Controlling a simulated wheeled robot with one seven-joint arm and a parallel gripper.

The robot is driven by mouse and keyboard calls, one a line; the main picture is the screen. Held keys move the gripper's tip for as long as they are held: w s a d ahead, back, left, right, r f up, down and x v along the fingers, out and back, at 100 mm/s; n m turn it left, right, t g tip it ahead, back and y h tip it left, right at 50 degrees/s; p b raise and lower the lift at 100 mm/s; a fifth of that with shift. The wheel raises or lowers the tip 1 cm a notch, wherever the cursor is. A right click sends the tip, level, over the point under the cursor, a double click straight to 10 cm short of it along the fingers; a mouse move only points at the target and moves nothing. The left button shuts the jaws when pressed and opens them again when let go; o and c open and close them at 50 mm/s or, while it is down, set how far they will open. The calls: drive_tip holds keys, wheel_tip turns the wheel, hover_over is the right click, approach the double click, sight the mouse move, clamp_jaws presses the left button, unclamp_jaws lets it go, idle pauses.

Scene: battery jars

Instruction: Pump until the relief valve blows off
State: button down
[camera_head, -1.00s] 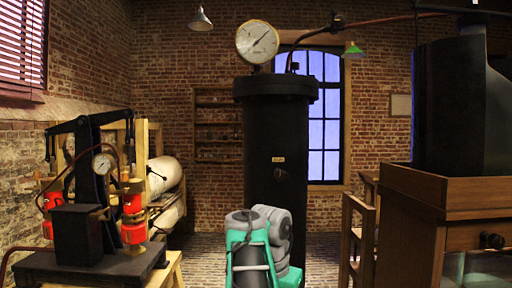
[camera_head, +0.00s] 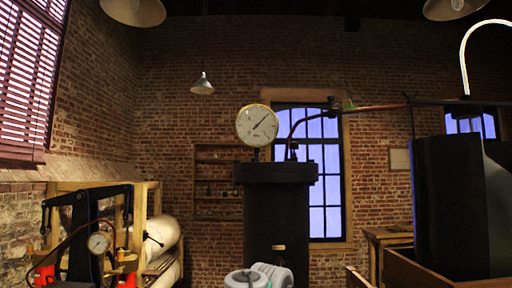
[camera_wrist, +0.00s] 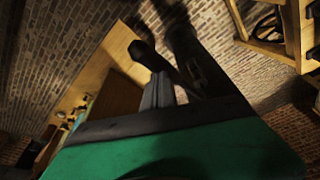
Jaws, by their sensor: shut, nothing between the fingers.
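The pump (camera_head: 84,226) stands at the lower left in the head view, with a black beam, red cylinders (camera_head: 44,275) and a small dial gauge (camera_head: 99,242). A tall black vessel (camera_head: 277,215) stands at the centre. A large white dial gauge (camera_head: 257,125) sits on top, its needle pointing to the upper right. I cannot clearly pick out the relief valve; no blow-off shows. My gripper (camera_wrist: 158,92) shows in the wrist view, shut and empty, with dark bars (camera_wrist: 200,68) beyond it. I cannot tell whether it touches them. In the head view only grey arm parts show.
A copper pipe (camera_head: 365,108) runs from the vessel top to the right. A dark tank (camera_head: 447,208) in a wooden frame stands at the right. Pale rolls (camera_head: 162,236) lie on a wooden rack behind the pump. A lamp (camera_head: 202,86) hangs above.

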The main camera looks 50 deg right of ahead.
wheel_tip(320, 180, down, 15)
drive_tip(key=b, duration=1.3)
wheel_tip(320, 180, up, 16)
drive_tip(key=p, duration=1.5)
drive_tip(key=shift+f+p, duration=0.1)
drive_tip(key=shift+p, duration=0.25)
drive_tip(key=shift+f+b, duration=0.25)
drive_tip(key=shift+b, duration=0.05)
wheel_tip(320, 180, down, 14)
drive_tip(key=b, duration=1.3)
wheel_tip(320, 180, up, 14)
drive_tip(key=p, duration=1.4)
drive_tip(key=shift+r, duration=0.15)
drive_tip(key=shift+f, duration=0.25)
